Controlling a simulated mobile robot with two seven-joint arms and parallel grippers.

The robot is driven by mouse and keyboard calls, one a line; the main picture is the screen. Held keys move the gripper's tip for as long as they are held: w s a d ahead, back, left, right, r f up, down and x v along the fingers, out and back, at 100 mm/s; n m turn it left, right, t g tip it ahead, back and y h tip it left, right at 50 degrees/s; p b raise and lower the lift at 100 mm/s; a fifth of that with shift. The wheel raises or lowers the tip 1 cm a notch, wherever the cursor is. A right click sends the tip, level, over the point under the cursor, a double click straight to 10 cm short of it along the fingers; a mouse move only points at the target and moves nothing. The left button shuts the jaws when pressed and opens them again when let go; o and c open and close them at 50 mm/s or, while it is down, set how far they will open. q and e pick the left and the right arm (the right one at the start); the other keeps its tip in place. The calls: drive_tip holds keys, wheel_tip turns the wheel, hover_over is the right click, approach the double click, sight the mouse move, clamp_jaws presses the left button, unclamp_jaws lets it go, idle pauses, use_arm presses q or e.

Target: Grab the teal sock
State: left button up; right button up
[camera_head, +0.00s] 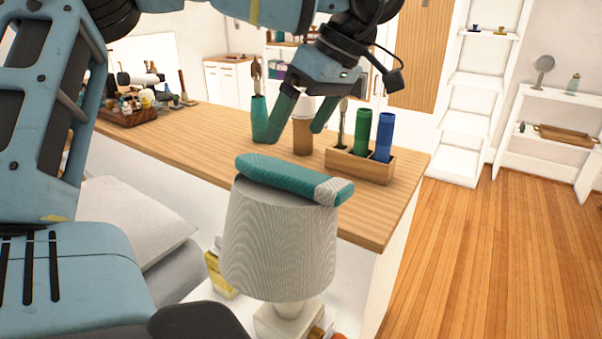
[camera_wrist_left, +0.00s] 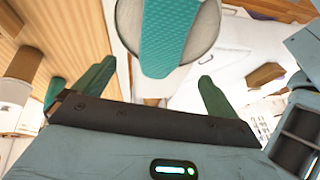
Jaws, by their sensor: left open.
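The teal sock (camera_head: 285,176), with a pale grey end at the right, lies flat across the top of a pale grey lampshade (camera_head: 278,245). The sock also shows in the left wrist view (camera_wrist_left: 168,38), at the top middle. My left gripper (camera_head: 297,132) is open and empty, with its two green fingers pointing down. In the head view it appears just above the sock, apart from it. In the left wrist view the fingers stand apart to either side of the sock's near end, without visible contact. My right gripper is not in view.
A wooden counter (camera_head: 205,138) runs behind the lamp. It bears a wooden holder (camera_head: 360,165) with green and blue cylinders, a brown-and-white cup (camera_head: 302,135) and a tray (camera_head: 135,115) of small bottles. A cushion (camera_head: 130,215) lies left of the lamp. Open wooden floor (camera_head: 490,255) is at right.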

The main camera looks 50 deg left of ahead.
sight(277, 166)
use_arm(q)
drive_tip(key=shift+s+a+f, duration=0.1)
drive_tip(key=shift+s+f, duration=0.1)
drive_tip(key=shift+s, duration=0.2)
drive_tip(key=shift+x, duration=3.55)
drive_tip(key=shift+w, duration=0.2)
drive_tip(key=c, duration=1.1)
drive_tip(key=shift+r, duration=0.1)
wheel_tip(277, 166, up, 10)
drive_tip(key=shift+f+p, duration=0.15)
drive_tip(key=shift+p, duration=0.2)
